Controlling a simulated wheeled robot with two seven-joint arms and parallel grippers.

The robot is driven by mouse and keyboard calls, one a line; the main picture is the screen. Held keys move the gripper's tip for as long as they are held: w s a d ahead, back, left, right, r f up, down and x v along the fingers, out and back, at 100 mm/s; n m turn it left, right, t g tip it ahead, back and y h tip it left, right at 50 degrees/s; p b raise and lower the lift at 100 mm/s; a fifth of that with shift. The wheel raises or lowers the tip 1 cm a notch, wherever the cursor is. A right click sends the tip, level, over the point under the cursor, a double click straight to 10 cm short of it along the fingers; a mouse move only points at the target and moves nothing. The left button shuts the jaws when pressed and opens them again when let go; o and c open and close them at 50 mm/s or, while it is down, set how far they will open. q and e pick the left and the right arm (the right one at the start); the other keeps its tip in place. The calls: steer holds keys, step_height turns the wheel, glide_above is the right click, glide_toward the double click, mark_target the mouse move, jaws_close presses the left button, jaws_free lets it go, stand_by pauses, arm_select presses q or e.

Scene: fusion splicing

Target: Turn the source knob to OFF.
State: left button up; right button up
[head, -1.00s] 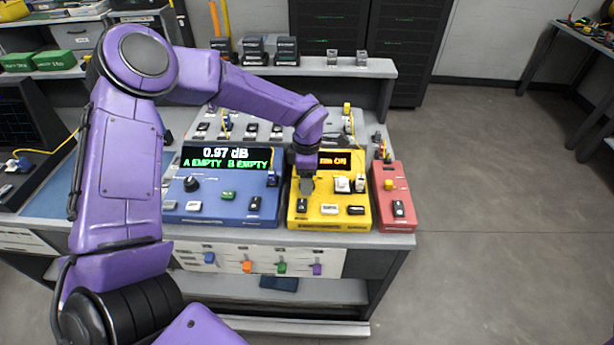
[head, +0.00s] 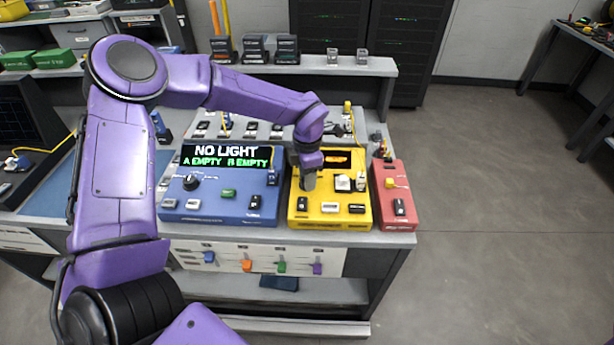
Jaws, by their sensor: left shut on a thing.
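The yellow source box (head: 355,222) stands on the bench, with a small orange-lit display (head: 337,159) that is partly covered by my gripper and too small to read. My left gripper (head: 308,184) reaches down onto the upper left of the yellow box's face, below the display's left end. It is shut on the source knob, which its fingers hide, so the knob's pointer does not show. The blue meter box (head: 232,212) beside it reads NO LIGHT, with A EMPTY and B EMPTY below. My right gripper is out of view.
A red box (head: 389,208) stands close to the right of the yellow box. White and black buttons and a white connector block (head: 344,182) sit near my gripper. The blue box has a black knob (head: 191,182). Open floor lies to the right of the bench.

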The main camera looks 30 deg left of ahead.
arm_select(q)
steer(key=n+b, duration=0.1)
steer(key=n, duration=0.2)
steer(key=shift+n, duration=0.4)
steer(key=n+b, duration=0.1)
steer(key=n, duration=0.2)
steer(key=shift+f+n, duration=0.1)
steer(key=shift+n, duration=0.2)
steer(key=n+b, duration=0.2)
steer(key=n, duration=0.2)
steer(key=shift+n+b, duration=0.45)
steer(key=shift+n, duration=0.75)
steer(key=o, duration=1)
steer(key=shift+o, duration=0.2)
step_height(320, 180, up, 11)
steer(key=shift+b, duration=0.4)
steer(key=shift+f, duration=0.1)
